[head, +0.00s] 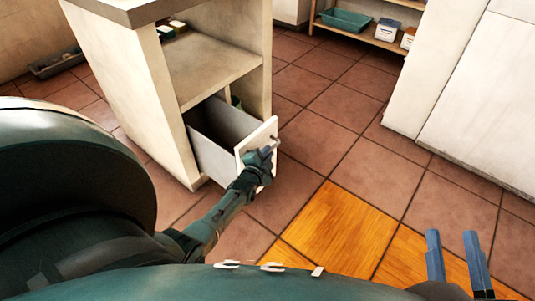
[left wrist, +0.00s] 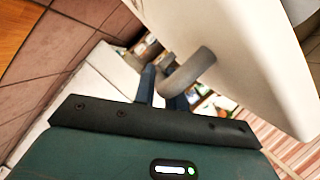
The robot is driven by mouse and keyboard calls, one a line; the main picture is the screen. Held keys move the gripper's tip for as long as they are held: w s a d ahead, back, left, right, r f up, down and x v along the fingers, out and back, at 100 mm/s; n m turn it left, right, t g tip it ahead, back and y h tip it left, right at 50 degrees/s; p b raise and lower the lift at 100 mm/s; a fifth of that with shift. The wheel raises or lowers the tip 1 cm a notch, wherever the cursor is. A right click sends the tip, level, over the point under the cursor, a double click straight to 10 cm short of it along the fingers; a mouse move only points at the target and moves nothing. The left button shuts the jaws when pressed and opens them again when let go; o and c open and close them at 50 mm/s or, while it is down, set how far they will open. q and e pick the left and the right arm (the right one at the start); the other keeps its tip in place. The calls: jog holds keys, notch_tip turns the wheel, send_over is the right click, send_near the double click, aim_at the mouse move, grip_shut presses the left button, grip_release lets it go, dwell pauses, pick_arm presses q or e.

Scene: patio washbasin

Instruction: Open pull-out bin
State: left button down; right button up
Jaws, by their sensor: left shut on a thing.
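The pull-out bin (head: 225,138) is a pale drawer-like box low in the cream cabinet (head: 140,95). It stands partly out, with its dark inside showing behind the white front panel (head: 243,160). My left gripper (head: 266,154) is at the outer face of that panel, shut on its grey handle. In the left wrist view, the curved handle (left wrist: 196,68) joins the pale panel (left wrist: 235,50) and runs down between the fingers (left wrist: 163,85). My right gripper (head: 453,245) is open and empty at the lower right, away from the bin.
An open shelf (head: 215,70) is above the bin, below a grey countertop (head: 125,8). A white unit (head: 480,100) stands at the right. A wooden rack (head: 362,38) with containers is at the back. The tiled floor (head: 330,130) right of the bin is clear.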

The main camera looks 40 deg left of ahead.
dwell(0.3)
pick_arm(q)
jog(key=c, duration=1.5)
grip_release()
jog(key=shift+o, duration=0.2)
jog(key=shift+s, duration=0.1)
pick_arm(e)
jog(key=shift+r, duration=0.15)
